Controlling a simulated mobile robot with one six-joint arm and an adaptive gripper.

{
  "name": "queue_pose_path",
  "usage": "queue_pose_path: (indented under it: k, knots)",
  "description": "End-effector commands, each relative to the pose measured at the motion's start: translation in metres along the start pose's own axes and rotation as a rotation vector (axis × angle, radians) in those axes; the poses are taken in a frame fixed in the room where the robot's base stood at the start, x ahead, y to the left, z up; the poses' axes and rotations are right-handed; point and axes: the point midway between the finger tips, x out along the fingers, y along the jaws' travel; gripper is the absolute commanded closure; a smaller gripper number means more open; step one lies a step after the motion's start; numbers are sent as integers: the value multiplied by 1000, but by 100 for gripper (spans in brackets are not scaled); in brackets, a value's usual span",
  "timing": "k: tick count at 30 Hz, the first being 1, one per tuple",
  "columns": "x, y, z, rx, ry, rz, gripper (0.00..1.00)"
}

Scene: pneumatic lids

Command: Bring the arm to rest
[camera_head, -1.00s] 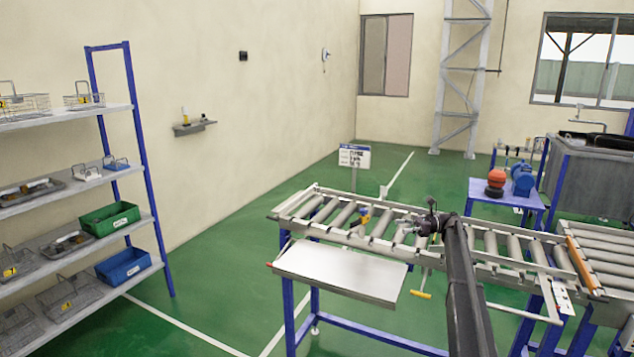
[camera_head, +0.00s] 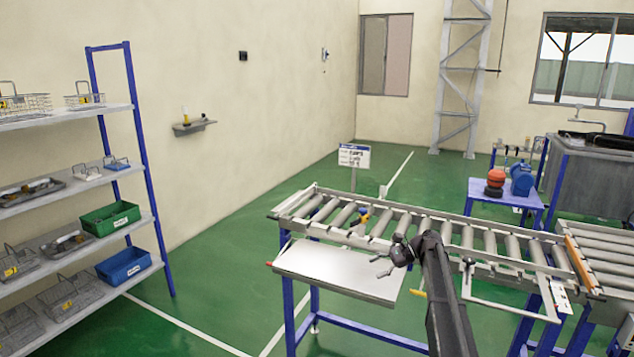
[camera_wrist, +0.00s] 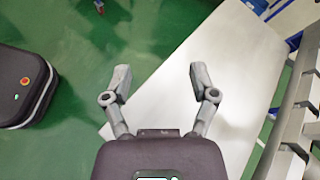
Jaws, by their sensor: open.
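My gripper (camera_head: 383,266) is at the end of my dark arm, over the right end of the metal side shelf and in front of the roller conveyor in the head view. In the wrist view my gripper (camera_wrist: 157,80) is open, its two grey fingers spread wide with nothing between them. Below the fingers are the pale shelf plate (camera_wrist: 215,75) and green floor. The same shelf (camera_head: 330,270) shows bare in the head view.
The roller conveyor (camera_head: 317,210) runs behind my gripper, with a small yellow-and-blue part (camera_head: 362,214) on it. A blue table (camera_head: 500,190) holds red and blue equipment. A rack (camera_head: 75,199) with baskets and bins stands left. Floor between rack and conveyor is clear.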

Motion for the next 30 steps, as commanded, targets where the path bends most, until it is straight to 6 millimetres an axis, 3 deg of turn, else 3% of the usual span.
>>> queue_pose_path:
  k: [1,6,13,21,25,30]
  knots:
    - [20,28,8,-44,53,24,25]
    - [62,90,12,-222,242,129,25]
    - [97,178,17,-483,468,335,25]
    - [108,278,28,-794,672,658,25]
    - [104,311,32,-907,728,800,25]
    - [99,331,36,-986,761,910,25]
